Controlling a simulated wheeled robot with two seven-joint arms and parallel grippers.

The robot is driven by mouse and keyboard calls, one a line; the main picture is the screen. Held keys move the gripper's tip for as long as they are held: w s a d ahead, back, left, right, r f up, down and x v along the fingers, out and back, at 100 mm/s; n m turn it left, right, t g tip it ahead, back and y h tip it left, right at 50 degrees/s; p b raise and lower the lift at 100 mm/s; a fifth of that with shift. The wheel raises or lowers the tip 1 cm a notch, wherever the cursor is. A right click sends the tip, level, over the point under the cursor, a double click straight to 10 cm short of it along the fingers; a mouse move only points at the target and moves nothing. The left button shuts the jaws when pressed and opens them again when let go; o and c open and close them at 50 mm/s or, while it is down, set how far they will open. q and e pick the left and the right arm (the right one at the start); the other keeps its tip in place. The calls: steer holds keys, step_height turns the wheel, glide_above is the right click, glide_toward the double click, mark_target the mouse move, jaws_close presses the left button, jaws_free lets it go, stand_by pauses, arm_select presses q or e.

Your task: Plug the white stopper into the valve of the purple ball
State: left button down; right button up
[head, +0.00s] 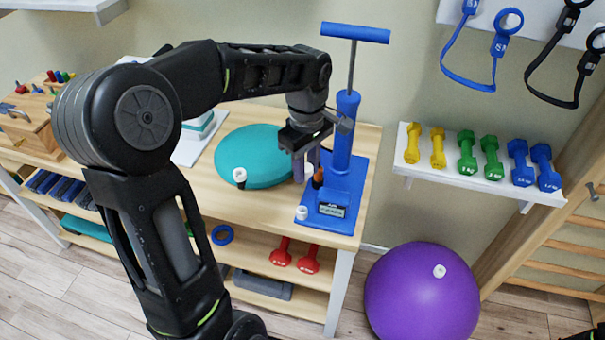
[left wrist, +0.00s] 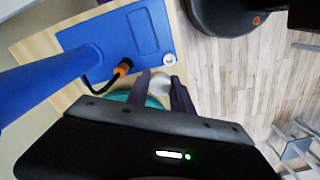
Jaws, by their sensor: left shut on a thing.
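The purple ball (head: 421,296) rests on the floor right of the table, with its white valve (head: 439,271) on top, facing up. My left gripper (head: 306,176) is above the table beside the blue pump, away from the ball. In the left wrist view its two fingers (left wrist: 162,80) are closed on a small whitish piece, the white stopper (left wrist: 159,87). The stopper is mostly hidden by the fingers in the head view.
The blue pump (head: 343,140) stands on its base (head: 335,212) by the gripper; a white cap (head: 301,212) sits at the base's corner. A teal cushion (head: 250,150) with a white-topped plug (head: 239,176) lies left. A dumbbell shelf (head: 450,180) hangs above the ball.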

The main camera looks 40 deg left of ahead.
arm_select(q)
steer(key=w+d+f+m, duration=0.5)
steer(key=w+d+m, duration=0.3)
steer(key=d+m, duration=0.5)
steer(key=shift+f+m, duration=0.15)
steer(key=shift+m, duration=1.35)
steer(key=shift+w, duration=0.1)
